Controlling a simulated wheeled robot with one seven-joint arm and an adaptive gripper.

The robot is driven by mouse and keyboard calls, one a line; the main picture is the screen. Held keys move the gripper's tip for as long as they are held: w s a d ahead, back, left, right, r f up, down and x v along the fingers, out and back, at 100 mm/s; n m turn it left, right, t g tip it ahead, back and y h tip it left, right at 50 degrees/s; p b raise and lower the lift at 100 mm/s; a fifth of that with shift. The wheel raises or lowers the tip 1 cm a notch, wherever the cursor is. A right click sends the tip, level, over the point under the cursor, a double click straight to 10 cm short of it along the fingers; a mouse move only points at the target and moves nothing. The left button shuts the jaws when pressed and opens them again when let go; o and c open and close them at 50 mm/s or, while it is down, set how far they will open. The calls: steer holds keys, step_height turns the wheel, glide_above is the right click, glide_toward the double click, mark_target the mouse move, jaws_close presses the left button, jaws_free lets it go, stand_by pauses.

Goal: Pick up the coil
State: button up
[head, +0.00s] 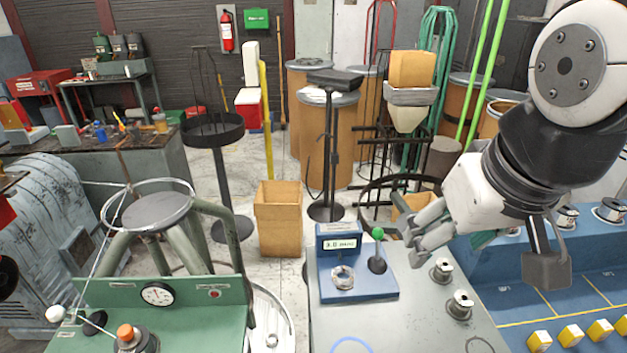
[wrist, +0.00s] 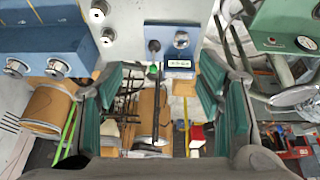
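A small silver wire coil (head: 342,277) lies on the flat top of a blue scale (head: 372,287) with a lit display. In the wrist view the coil (wrist: 181,40) sits on the scale above the picture's middle. My gripper (head: 412,236) is up and to the right of the scale in the head view, apart from the coil. In the wrist view my gripper (wrist: 160,75) has its teal-padded fingers spread wide, with nothing held between them.
A green-knobbed lever (head: 377,236) stands on the scale, right of the coil. Metal spools (head: 460,305) stand on the grey bench (head: 420,325) to the right. A green machine (head: 190,305) with a dial stands left. A blue ring (head: 352,346) is at the front edge.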

steer(key=w+a+f+g+b, duration=0.1)
steer(key=w+a+f+b, duration=0.1)
steer(key=w+f, duration=0.35)
steer(key=w+a+f+g+b, duration=0.1)
steer(key=w+f+g, duration=0.15)
steer(key=w, duration=0.65)
steer(key=n+g+b, duration=0.1)
steer(key=b, duration=0.2)
glide_above(344, 275)
step_height(344, 275, down, 20)
steer(key=shift+a+r, duration=0.1)
steer(key=shift+s+f, duration=0.1)
steer(key=shift+f, duration=2.8)
steer(key=shift+c, duration=0.2)
steer(key=c, duration=1.5)
steer(key=shift+r, duration=0.1)
